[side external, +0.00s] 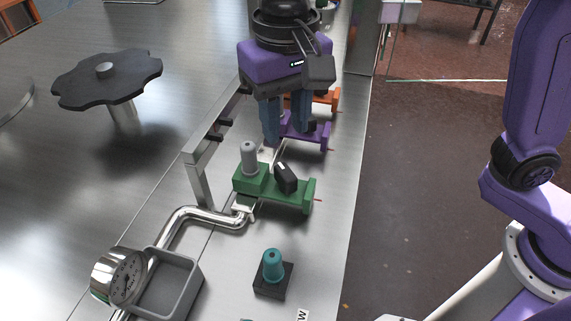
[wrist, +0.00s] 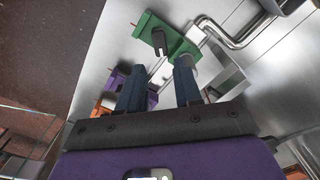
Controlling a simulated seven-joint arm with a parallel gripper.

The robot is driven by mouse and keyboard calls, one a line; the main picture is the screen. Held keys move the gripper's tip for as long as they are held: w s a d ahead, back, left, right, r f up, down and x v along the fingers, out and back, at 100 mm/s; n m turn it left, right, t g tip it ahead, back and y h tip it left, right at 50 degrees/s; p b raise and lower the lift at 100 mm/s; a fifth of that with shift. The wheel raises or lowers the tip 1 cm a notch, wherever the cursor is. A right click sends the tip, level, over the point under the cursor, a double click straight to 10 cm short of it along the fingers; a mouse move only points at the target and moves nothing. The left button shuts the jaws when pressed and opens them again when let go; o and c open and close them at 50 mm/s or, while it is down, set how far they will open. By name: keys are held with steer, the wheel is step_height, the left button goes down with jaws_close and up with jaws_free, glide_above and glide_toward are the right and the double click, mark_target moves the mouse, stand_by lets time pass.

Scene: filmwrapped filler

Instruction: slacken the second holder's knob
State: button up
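Three coloured holders stand in a row. The purple holder (side external: 318,135) is the middle one and also shows in the wrist view (wrist: 152,98), partly behind the fingers. Its dark knob is mostly hidden by my fingers. My gripper (side external: 287,131) points down at the purple holder, its two blue fingers apart. In the wrist view my gripper (wrist: 160,66) shows a clear gap between the fingertips. Whether a finger touches the knob cannot be told. The green holder (side external: 296,193) is nearer the camera, with a black knob (side external: 286,178). The orange holder (side external: 331,98) lies beyond the purple one.
A metal frame rail (side external: 200,180) runs left of the holders, with a bent pipe (side external: 190,217) and gauge (side external: 127,277) nearby. A grey tray (side external: 182,290) and a teal peg on a black base (side external: 272,268) stand in front. A black handwheel (side external: 80,85) is far left.

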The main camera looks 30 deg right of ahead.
mark_target(285, 172)
step_height(285, 172, down, 10)
steer(key=shift+r, duration=0.15)
stand_by(0.3)
jaws_close()
